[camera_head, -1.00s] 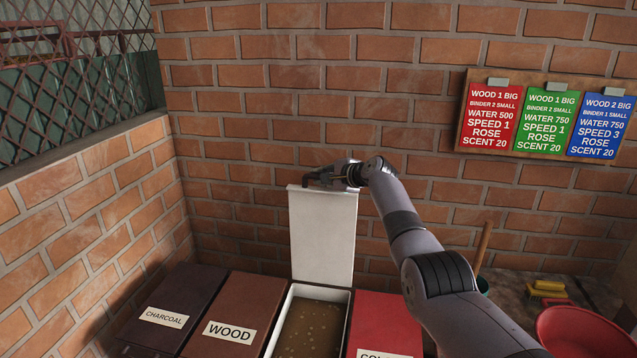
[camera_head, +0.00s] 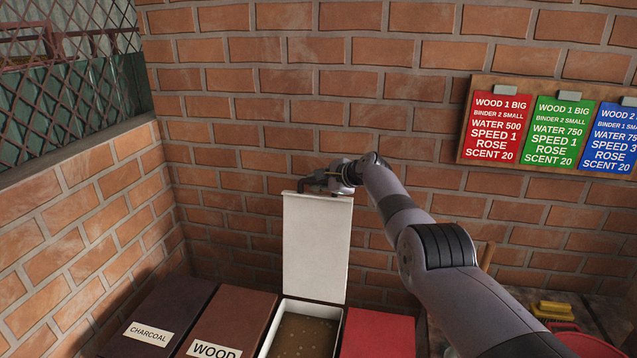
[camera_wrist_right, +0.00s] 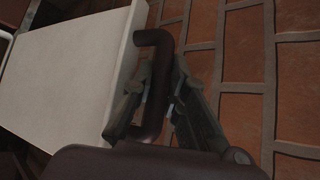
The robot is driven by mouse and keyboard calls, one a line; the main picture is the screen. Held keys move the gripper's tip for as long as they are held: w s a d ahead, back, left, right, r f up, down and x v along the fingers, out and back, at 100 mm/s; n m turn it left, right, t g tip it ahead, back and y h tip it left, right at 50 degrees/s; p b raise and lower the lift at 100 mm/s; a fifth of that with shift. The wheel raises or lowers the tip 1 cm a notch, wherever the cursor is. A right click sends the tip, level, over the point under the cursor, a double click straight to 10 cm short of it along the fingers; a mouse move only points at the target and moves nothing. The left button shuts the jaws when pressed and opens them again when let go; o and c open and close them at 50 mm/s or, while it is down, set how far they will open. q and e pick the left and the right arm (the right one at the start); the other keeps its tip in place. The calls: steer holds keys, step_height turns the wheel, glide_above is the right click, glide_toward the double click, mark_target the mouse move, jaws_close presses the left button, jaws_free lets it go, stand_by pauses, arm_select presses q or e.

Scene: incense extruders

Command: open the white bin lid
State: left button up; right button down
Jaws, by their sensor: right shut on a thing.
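The white bin lid (camera_head: 316,245) stands raised, close to upright, in front of the brick wall. Below it is the white bin (camera_head: 276,322), uncovered, with brown material inside. My right gripper (camera_head: 316,183) is at the lid's top edge. In the right wrist view, my right gripper (camera_wrist_right: 160,95) is shut on a dark bent handle (camera_wrist_right: 154,42) beside the edge of the lid (camera_wrist_right: 65,75). My left gripper is not in view.
Left of the white bin are closed bins labelled WOOD (camera_head: 230,318) and CHARCOAL (camera_head: 165,310). A red-lidded bin (camera_head: 378,335) is on the right. The brick wall (camera_head: 270,110) is close behind the lid. Recipe cards (camera_head: 558,130) hang on the right.

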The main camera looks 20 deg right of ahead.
steer(key=c, duration=1.6)
jaws_free()
steer(key=shift+o, duration=0.2)
steer(key=shift+v, duration=0.75)
steer(key=shift+s+d+r, duration=0.2)
steer(key=shift+s+r, duration=0.1)
steer(key=shift+s, duration=0.2)
steer(key=v, duration=0.9)
steer(key=shift+s, duration=0.15)
steer(key=shift+r, duration=0.1)
